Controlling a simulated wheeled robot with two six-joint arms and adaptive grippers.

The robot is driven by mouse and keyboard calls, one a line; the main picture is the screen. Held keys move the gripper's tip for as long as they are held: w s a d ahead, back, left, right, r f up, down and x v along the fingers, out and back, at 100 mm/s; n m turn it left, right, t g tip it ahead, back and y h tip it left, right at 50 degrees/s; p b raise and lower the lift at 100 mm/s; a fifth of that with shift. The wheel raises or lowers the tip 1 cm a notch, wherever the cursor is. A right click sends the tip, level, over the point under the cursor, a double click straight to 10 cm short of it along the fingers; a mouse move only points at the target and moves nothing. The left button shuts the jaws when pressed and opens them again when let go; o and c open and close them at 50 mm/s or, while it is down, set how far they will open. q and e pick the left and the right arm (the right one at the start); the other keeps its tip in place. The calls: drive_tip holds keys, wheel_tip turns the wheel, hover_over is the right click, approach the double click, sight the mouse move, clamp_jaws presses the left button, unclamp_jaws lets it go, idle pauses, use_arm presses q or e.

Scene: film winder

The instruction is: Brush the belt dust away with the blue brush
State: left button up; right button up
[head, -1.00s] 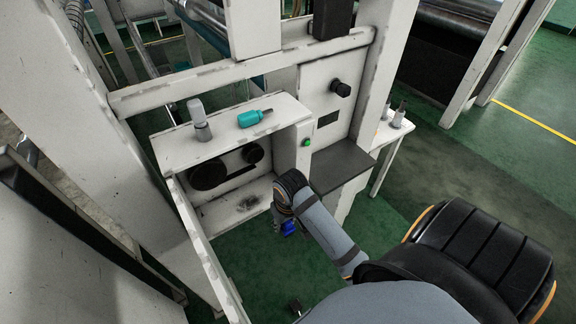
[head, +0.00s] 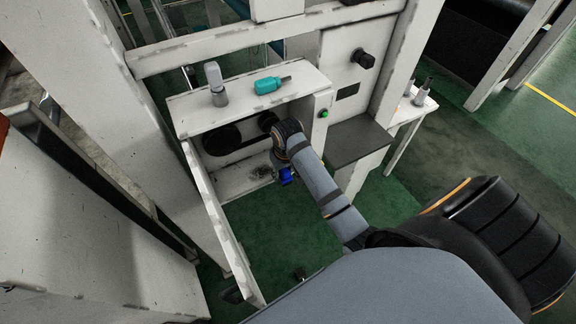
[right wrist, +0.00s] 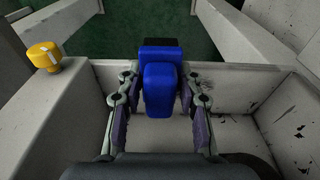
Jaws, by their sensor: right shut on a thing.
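The blue brush (head: 286,176) is held in my right gripper (right wrist: 160,100), whose fingers are shut on it from both sides in the right wrist view, where the brush (right wrist: 160,88) points away from the camera. In the head view it is at the right front of the white open compartment, beside a dark patch of belt dust (head: 262,172) on the compartment floor. I cannot tell whether the brush touches the floor. My right forearm hides most of the gripper in the head view. My left gripper is not in view.
Black pulleys with a belt (head: 222,138) sit at the compartment's back wall. A teal tool (head: 268,85) and a grey bottle-like thing (head: 216,84) are on its top. A yellow knob (right wrist: 44,56) stands on the ledge in the wrist view. A dark shelf (head: 358,141) is on the right.

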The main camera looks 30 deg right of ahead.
sight(259, 173)
drive_tip(key=shift+w+d+f+b, duration=0.1)
drive_tip(key=shift+w+f+b, duration=0.25)
drive_tip(key=shift+w, duration=0.85)
drive_tip(key=shift+w+d+f+b, duration=0.1)
drive_tip(key=shift+w+f+b, duration=0.2)
drive_tip(key=shift+w, duration=0.95)
drive_tip(key=shift+w+f+b, duration=0.25)
drive_tip(key=shift+w+f, duration=0.1)
drive_tip(key=shift+w, duration=0.85)
drive_tip(key=shift+f, duration=0.6)
drive_tip(key=shift+a, duration=0.15)
drive_tip(key=shift+a+r, duration=0.1)
drive_tip(key=shift+a, duration=0.7)
drive_tip(key=shift+a+p, duration=0.3)
drive_tip(key=shift+a, duration=0.15)
drive_tip(key=shift+w+a, duration=0.1)
drive_tip(key=shift+a, duration=0.65)
drive_tip(key=shift+a+p, duration=0.3)
drive_tip(key=shift+a, duration=0.35)
